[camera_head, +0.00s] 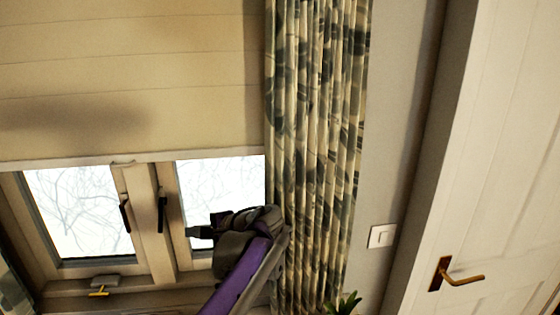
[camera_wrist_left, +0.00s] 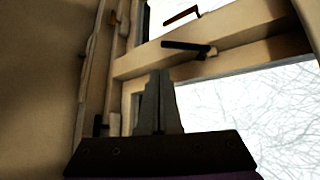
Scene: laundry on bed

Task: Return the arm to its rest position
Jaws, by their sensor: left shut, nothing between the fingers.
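My left gripper (camera_head: 196,232) is raised in front of the right window pane, at the end of my purple and grey arm, and points left. In the left wrist view the gripper's dark fingers (camera_wrist_left: 160,82) are together with nothing between them. Behind them are the window frame and a dark window handle (camera_wrist_left: 188,47). The fingers appear apart from the handle. My right gripper is in neither view.
A patterned curtain (camera_head: 318,130) hangs just right of my left arm. A pale blind (camera_head: 180,60) covers the upper window. A white door (camera_head: 500,180) with a brass handle (camera_head: 460,277) stands at the right. A plant (camera_head: 342,304) shows at the bottom edge.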

